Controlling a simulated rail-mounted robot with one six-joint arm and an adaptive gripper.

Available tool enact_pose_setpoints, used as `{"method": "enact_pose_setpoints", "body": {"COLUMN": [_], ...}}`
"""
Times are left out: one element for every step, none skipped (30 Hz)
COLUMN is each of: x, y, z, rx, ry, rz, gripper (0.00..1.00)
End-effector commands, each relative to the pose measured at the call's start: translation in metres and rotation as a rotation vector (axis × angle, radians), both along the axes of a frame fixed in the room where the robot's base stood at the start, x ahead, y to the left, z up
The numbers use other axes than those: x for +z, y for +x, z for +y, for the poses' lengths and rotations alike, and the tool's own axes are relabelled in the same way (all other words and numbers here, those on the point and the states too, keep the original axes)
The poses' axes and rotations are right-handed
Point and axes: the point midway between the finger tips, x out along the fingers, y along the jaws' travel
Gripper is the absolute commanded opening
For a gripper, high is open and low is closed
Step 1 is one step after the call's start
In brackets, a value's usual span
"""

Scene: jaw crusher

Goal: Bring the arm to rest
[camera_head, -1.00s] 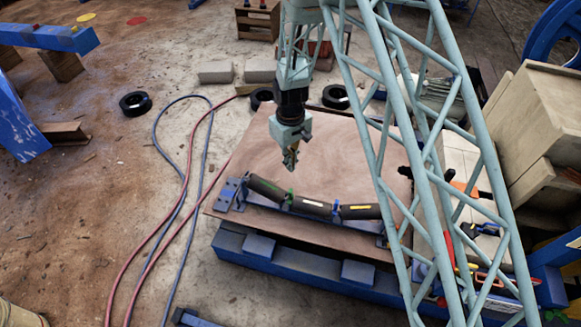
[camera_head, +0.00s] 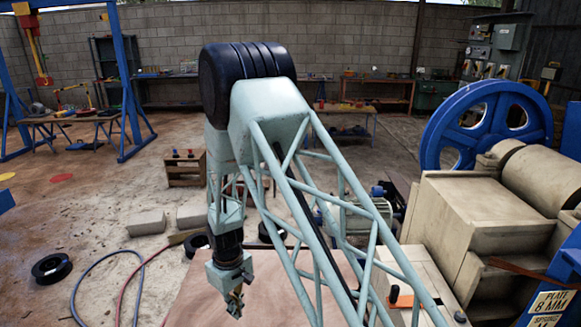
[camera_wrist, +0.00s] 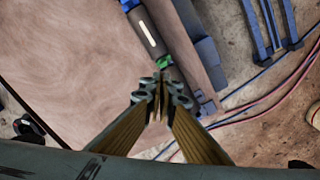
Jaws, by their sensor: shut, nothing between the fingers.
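My gripper (camera_head: 235,303) hangs at the end of my pale green lattice arm, pointing down above a brown sheet-covered table (camera_head: 200,300). In the wrist view the fingers of my gripper (camera_wrist: 161,85) are together with nothing between them. My fingertips appear apart from the rollers, though the exact height is hard to tell. In the head view the rollers are below the picture edge.
A blue flywheel (camera_head: 485,125) and beige machine housing (camera_head: 480,215) stand at right. Concrete blocks (camera_head: 147,223), a black ring (camera_head: 51,267) and a blue hose (camera_head: 95,270) lie on the floor at left. Workbenches (camera_head: 375,92) line the back wall.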

Motion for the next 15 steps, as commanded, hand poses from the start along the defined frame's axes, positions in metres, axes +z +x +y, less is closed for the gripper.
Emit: {"method": "enact_pose_setpoints", "body": {"x": [0.011, 0.016, 0.025, 0.031, 0.037, 0.046, 0.052, 0.058, 0.067, 0.073, 0.079, 0.088, 0.094, 0.1, 0.108], "y": [0.002, 0.002, 0.003, 0.004, 0.005, 0.006, 0.007, 0.007, 0.007, 0.007, 0.007, 0.008, 0.008, 0.008, 0.008], "z": [-0.004, -0.006, -0.01, -0.013, -0.015, -0.019, -0.022, -0.025, -0.029, -0.032, -0.035, -0.039, -0.042, -0.045, -0.049], "rx": [-0.009, -0.014, -0.022, -0.028, -0.034, -0.042, -0.048, -0.053, -0.061, -0.066, -0.072, -0.081, -0.087, -0.093, -0.102], "ry": [0.002, 0.004, 0.005, 0.006, 0.007, 0.009, 0.01, 0.011, 0.013, 0.014, 0.015, 0.016, 0.017, 0.019, 0.02], "rz": [-0.004, -0.005, -0.007, -0.009, -0.012, -0.016, -0.016, -0.018, -0.021, -0.022, -0.024, -0.027, -0.029, -0.031, -0.033], "gripper": [0.0, 0.0, 0.0, 0.0, 0.0, 0.0, 0.0, 0.0, 0.0, 0.0, 0.0, 0.0, 0.0, 0.0, 0.0]}}
